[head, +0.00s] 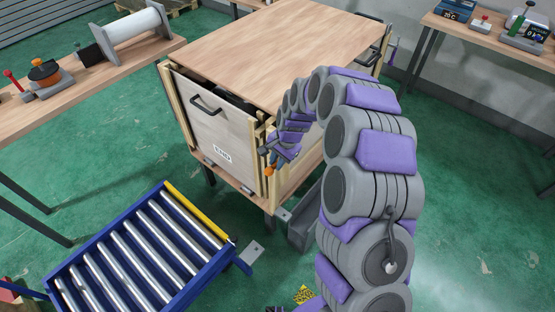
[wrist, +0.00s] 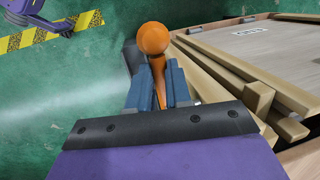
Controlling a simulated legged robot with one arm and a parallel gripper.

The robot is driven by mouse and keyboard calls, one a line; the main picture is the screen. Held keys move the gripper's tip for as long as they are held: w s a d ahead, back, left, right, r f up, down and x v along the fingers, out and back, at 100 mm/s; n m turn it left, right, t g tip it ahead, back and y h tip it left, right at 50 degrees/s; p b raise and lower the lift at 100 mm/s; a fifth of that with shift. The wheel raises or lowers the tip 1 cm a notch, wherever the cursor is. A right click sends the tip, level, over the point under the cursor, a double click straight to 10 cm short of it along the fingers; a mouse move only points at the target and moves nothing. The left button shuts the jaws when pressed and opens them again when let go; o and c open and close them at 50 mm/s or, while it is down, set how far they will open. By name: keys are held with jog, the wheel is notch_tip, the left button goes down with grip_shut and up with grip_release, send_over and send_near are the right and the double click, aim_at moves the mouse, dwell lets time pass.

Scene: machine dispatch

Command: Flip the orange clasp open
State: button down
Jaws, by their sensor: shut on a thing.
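The orange clasp shows in the wrist view as a round orange knob (wrist: 153,38) on an orange stem. My gripper (wrist: 158,80) has its two blue-grey fingers on either side of the stem and is shut on it. In the head view the orange knob (head: 270,169) is small, at the front right corner of the wooden crate (head: 222,125), beside its END panel. My gripper (head: 277,158) reaches it there from the right. The lower end of the stem and the clasp's mount are hidden by the fingers and wrist.
A roller conveyor (head: 130,262) with a yellow end bar stands in front of the crate. Workbenches stand at the left (head: 90,80) and the back right (head: 480,40). Wooden slats (wrist: 235,85) of the crate lie close to the right of my gripper. Green floor is open on the left.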

jog(key=c, duration=1.1)
grip_release()
jog(key=shift+a, duration=0.15)
jog(key=shift+o, duration=0.2)
jog(key=p+v, duration=0.3)
jog(key=v, duration=1.4)
jog(key=shift+r, duration=0.15)
jog(key=s+d+r+n+g+h, duration=0.1)
jog(key=s+d+r+n, duration=0.2)
jog(key=s, duration=0.6)
jog(key=s+d+r+n, duration=0.1)
jog(key=s+d+r, duration=0.25)
jog(key=s, duration=0.65)
jog(key=s+d+n, duration=0.1)
jog(key=s+d, duration=0.1)
jog(key=s, duration=0.8)
jog(key=s+d+n+g+h, duration=0.1)
jog(key=s+d+n, duration=0.1)
jog(key=s, duration=0.8)
jog(key=shift+s+d+h, duration=0.2)
jog(key=shift+d+h, duration=0.1)
jog(key=shift+d, duration=0.35)
